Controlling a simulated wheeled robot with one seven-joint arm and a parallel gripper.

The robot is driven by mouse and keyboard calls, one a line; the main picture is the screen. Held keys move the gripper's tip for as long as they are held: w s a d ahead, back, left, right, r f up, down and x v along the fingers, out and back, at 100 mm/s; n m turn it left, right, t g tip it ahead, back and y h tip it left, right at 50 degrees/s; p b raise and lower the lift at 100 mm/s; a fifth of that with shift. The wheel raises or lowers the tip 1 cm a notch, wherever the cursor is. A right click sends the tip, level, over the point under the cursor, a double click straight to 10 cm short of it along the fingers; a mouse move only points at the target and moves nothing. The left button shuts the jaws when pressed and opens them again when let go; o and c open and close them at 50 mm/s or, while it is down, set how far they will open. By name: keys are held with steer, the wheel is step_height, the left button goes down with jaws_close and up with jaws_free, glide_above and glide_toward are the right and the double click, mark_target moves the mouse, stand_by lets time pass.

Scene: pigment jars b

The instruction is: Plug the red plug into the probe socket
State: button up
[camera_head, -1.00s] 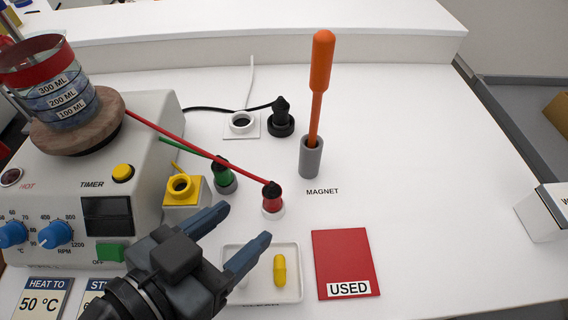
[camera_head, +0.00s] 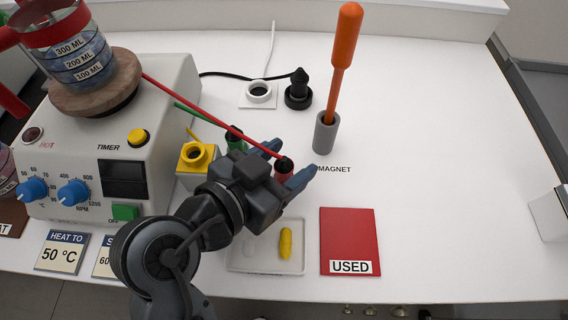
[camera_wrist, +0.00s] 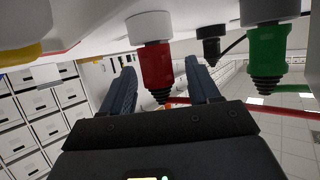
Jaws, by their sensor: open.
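The red plug (camera_head: 284,178) stands upright on the table with its black top and red cable visible. My gripper (camera_head: 294,160) is open, with its fingers reaching to either side of the plug. In the wrist view the plug (camera_wrist: 157,65), shown upside down, is between the open fingers (camera_wrist: 161,72); contact cannot be told. A yellow socket (camera_head: 196,154) on a block stands left of my gripper. A white socket (camera_head: 259,92) on a square plate lies farther back. No readable label shows which is the probe socket.
A green plug (camera_head: 236,139) stands close left of my gripper. A black plug (camera_head: 298,91) stands behind. The grey magnet holder (camera_head: 325,134) with an orange rod is to the right. A hotplate (camera_head: 150,100) with a beaker fills the left.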

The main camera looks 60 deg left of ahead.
steer(key=c, duration=1)
steer(key=shift+r, duration=0.1)
steer(key=shift+c, duration=0.2)
